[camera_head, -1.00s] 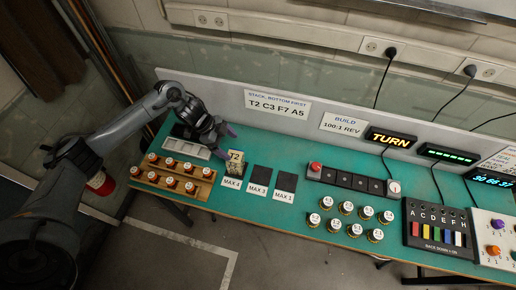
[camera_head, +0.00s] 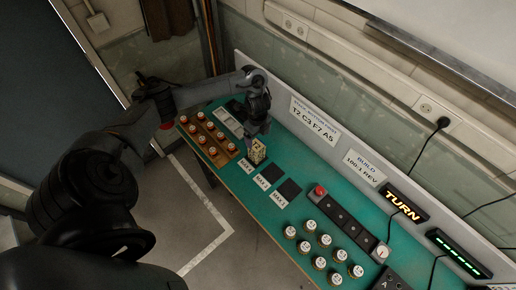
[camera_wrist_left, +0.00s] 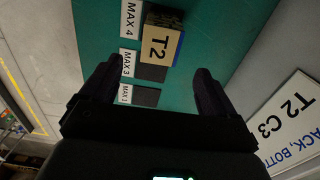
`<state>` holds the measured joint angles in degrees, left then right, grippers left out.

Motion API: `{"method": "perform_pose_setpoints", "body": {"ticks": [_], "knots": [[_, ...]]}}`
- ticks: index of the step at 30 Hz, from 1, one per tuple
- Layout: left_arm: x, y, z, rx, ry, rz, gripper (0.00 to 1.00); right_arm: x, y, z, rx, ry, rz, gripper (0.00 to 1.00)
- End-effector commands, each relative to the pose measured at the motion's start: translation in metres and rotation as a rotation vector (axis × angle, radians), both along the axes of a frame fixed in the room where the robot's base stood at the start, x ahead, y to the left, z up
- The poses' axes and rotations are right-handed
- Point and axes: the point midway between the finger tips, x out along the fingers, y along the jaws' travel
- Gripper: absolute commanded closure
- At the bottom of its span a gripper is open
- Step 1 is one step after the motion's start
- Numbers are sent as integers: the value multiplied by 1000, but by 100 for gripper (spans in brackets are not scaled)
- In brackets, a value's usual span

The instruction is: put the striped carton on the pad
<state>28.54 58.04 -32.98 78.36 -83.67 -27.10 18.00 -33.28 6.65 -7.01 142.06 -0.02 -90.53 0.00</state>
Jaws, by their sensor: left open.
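A tan carton marked T2 (camera_head: 258,152) stands at the MAX 4 spot on the green bench; the pad under it is mostly hidden. It also shows in the left wrist view (camera_wrist_left: 160,46), with a dark brown side; I cannot make out its stripes clearly. Bare dark pads lie at MAX 3 (camera_head: 271,173) and MAX 1 (camera_head: 290,190). My left gripper (camera_head: 258,136) is close above the carton in the head view. In the left wrist view its fingers (camera_wrist_left: 153,75) are open and empty, with the carton ahead between their lines. My right gripper is out of view.
A wooden rack of several capped pieces (camera_head: 207,136) stands left of the carton. A black panel with a red button (camera_head: 320,190) and several loose capped pieces (camera_head: 320,262) are to the right. A low grey wall with signs (camera_head: 314,120) runs behind.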

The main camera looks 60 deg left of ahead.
Motion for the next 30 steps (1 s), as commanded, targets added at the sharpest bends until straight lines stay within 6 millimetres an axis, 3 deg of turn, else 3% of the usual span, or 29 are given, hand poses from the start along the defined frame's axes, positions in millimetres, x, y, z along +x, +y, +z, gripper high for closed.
{"method": "perform_pose_setpoints", "body": {"ticks": [1, 8, 19, 30], "knots": [[-1, 0, -9, -1, 2, 2, 11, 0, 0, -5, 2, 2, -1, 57], [-1, 0, -18, -1, 2, 1, 11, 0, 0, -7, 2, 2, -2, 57], [-1, 1, -60, -1, 2, 2, 11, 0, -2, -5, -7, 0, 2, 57], [-1, 2, -66, 0, 0, 1, 14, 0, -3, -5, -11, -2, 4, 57]]}}
